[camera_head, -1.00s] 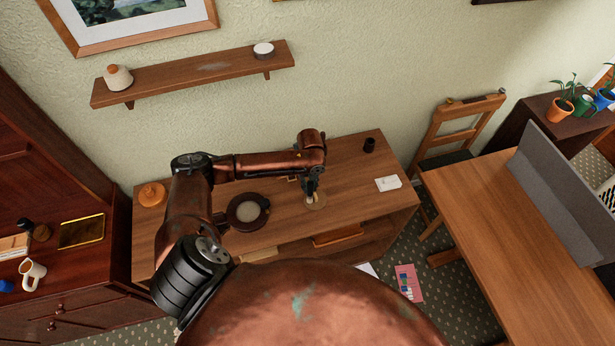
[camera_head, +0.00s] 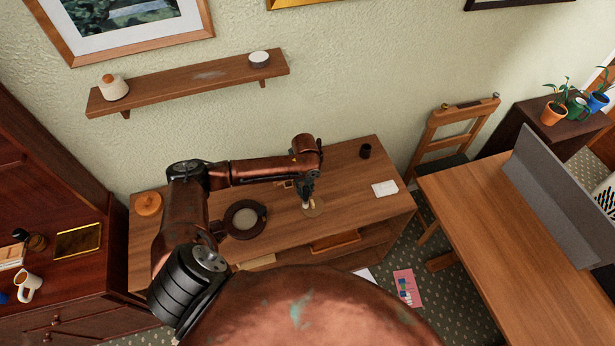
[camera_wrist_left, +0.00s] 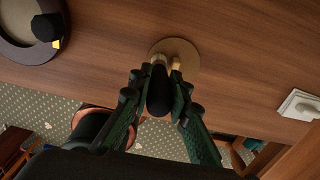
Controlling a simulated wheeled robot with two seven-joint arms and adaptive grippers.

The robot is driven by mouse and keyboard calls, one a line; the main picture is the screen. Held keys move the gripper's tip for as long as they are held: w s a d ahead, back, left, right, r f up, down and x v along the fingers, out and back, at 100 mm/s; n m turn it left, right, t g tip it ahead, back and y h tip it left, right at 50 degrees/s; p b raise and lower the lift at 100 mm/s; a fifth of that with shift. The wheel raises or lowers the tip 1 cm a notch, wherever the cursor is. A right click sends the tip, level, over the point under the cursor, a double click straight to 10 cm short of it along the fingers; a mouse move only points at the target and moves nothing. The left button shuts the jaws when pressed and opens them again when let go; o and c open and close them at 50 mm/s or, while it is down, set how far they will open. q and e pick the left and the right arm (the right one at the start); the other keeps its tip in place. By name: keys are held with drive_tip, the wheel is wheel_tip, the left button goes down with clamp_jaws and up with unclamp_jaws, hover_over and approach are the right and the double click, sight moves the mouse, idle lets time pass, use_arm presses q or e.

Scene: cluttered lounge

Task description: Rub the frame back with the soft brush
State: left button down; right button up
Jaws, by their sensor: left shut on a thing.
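My left gripper (camera_head: 307,196) points down over the wooden sideboard top. In the left wrist view the gripper (camera_wrist_left: 157,82) is shut on a brush with a dark handle (camera_wrist_left: 158,95) and a pale tip. The tip is at a round tan disc (camera_head: 318,210) lying flat; the disc also shows in the wrist view (camera_wrist_left: 188,50). I cannot tell whether the tip touches it. A round dark frame with a pale centre (camera_head: 244,219) lies left of the disc; which one is the frame back is unclear. My right gripper is out of view.
The sideboard (camera_head: 370,212) also holds an orange lidded pot (camera_head: 148,204), a small black cup (camera_head: 365,151) and a white block (camera_head: 385,188). A folded wooden easel or chair (camera_head: 455,135) and a desk (camera_head: 500,220) stand right. A wall shelf (camera_head: 190,82) hangs behind.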

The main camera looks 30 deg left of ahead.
use_arm(q)
wheel_tip(320, 180, up, 3)
drive_tip(key=shift+f+p, duration=0.1)
drive_tip(key=shift+p, duration=0.65)
drive_tip(key=shift+r+p, duration=0.75)
wheel_tip(320, 180, up, 3)
drive_tip(key=p, duration=0.3)
drive_tip(key=shift+r+p, duration=0.2)
drive_tip(key=shift+p, duration=0.15)
